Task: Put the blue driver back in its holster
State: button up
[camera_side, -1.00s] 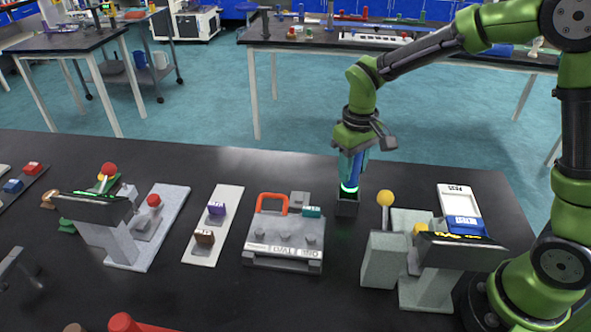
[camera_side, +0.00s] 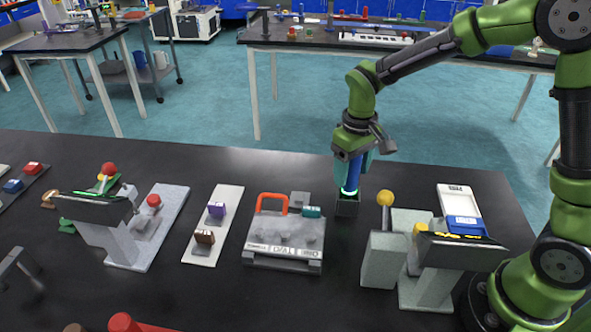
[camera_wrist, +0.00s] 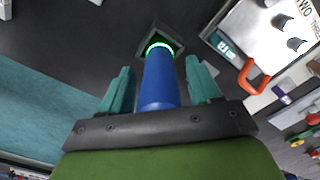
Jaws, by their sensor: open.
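The blue driver (camera_side: 353,174) stands upright with its green glowing ring at the lower end, right at the mouth of the dark square holster (camera_side: 347,206). In the wrist view the blue driver (camera_wrist: 160,80) points into the holster (camera_wrist: 176,36), whose rim shows around the ring. My gripper (camera_side: 362,168) is around the upper part of the driver. In the wrist view my gripper's teal fingers (camera_wrist: 160,88) are spread, one on each side of the driver, with gaps between. How deep the driver's tip sits in the holster is hidden.
A grey plate fixture with an orange handle (camera_side: 272,205) lies left of the holster. A grey machine with a yellow ball knob (camera_side: 385,198) stands to the right. The black table (camera_side: 300,165) is clear behind the holster.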

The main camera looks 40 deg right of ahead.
notch_tip(320, 180, up, 11)
jog(key=shift+f, duration=0.1)
jog(key=shift+s+r, duration=0.1)
jog(key=shift+r, duration=0.6)
jog(key=s+d+r+m+t+y, duration=0.1)
jog(key=s+m+t, duration=0.3)
jog(key=s, duration=1.1)
jog(key=shift+r+t+y, duration=0.5)
jog(key=shift+r+t, duration=0.3)
jog(key=shift+t, duration=0.8)
